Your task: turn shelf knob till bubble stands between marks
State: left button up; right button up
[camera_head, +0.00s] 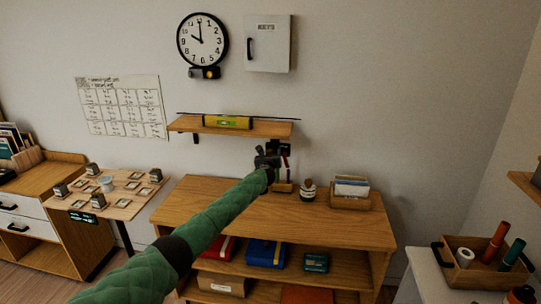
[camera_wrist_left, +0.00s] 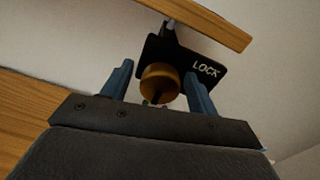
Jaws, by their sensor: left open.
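The wall shelf (camera_head: 268,129) carries a yellow spirit level (camera_head: 228,122); its bubble and marks are too small to read. In the left wrist view the shelf's underside (camera_wrist_left: 205,20) is above a black plate (camera_wrist_left: 210,70) marked "LOCK". A round brass-brown knob (camera_wrist_left: 160,84) is in front of the plate. My left gripper (camera_head: 270,160) is under the shelf's right end. In the left wrist view its open blue fingers (camera_wrist_left: 157,80) stand on either side of the knob, with a gap visible on each side. My right gripper is not in view.
A clock (camera_head: 203,40) and key cabinet (camera_head: 268,44) hang above the shelf. The wall to the shelf's right is clear.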

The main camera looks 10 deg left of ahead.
pick_arm(q)
jog(key=c, duration=0.9)
jog(key=shift+c, duration=0.4)
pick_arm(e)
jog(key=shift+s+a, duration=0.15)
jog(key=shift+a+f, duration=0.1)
pick_arm(q)
jog(key=n+b, duration=0.2)
jog(key=n, duration=0.2)
jog(key=shift+f+n+b, duration=0.15)
jog(key=shift+n+b, duration=0.15)
jog(key=shift+b, duration=0.1)
jog(key=n+b, duration=0.2)
jog(key=n, duration=0.3)
jog(key=shift+n+b, duration=0.3)
jog(key=shift+b, duration=0.1)
jog(key=shift+n+b, duration=0.35)
jog(key=shift+n, duration=0.45)
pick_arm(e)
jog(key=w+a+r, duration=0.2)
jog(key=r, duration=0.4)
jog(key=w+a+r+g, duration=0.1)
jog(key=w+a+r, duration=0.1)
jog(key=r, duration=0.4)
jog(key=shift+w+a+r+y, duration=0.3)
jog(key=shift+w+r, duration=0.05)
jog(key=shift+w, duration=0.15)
